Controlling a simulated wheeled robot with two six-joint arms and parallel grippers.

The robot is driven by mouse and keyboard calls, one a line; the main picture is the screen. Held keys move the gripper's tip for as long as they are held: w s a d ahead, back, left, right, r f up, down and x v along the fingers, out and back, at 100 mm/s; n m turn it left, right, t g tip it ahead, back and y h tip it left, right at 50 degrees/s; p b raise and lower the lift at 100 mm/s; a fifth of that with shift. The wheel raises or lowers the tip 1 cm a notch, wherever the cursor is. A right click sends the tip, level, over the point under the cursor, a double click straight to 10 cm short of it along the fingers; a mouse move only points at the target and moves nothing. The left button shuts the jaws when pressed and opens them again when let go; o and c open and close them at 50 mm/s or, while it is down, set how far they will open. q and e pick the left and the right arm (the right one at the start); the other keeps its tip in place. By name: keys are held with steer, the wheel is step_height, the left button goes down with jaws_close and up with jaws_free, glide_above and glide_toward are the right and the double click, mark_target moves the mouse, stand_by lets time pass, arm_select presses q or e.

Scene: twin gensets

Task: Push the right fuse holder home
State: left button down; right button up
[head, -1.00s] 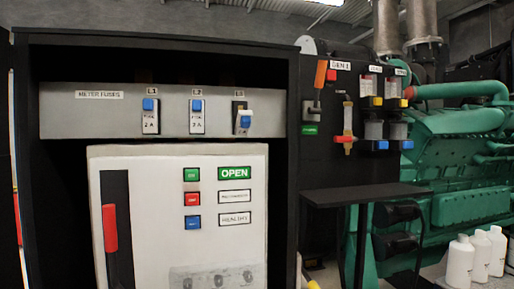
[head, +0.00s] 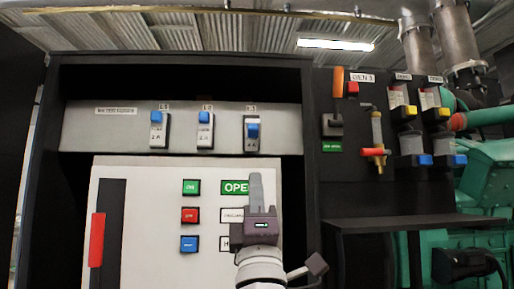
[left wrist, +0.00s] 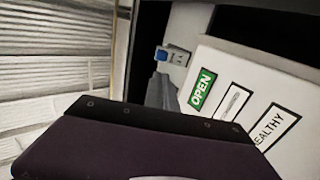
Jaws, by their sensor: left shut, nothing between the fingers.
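The right fuse holder (head: 252,131), under the L3 label, sits in the grey meter-fuse panel (head: 100,132). Its blue part is lower than on the other two holders; I cannot tell exactly how far it stands out. It also shows in the left wrist view (left wrist: 175,55), just beyond the fingertips. My left gripper (head: 256,178) is shut and empty, pointing up in front of the white cabinet, a little below the right fuse holder and apart from it in the picture. Its grey fingers (left wrist: 160,88) show in the left wrist view. My right gripper is not in view.
The left fuse holder (head: 158,130) and middle fuse holder (head: 205,130) have their blue parts up. The white cabinet (head: 140,215) with buttons and a green OPEN sign stands below. A black enclosure side (head: 312,190) is close on the right. A black shelf (head: 425,223) lies beyond.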

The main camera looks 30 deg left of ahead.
mark_target(254, 134)
arm_select(q)
steer(key=p+x, duration=0.4)
steer(key=x, duration=0.2)
steer(key=p+x, duration=0.3)
steer(key=x, duration=0.3)
steer(key=shift+w+d+r+p, duration=0.1)
steer(key=shift+w+r+p, duration=0.2)
steer(key=shift+w+p, duration=0.1)
steer(key=shift+w+a+r+p, duration=0.3)
steer(key=shift+w+r+p, duration=0.05)
steer(key=shift+w+r, duration=0.1)
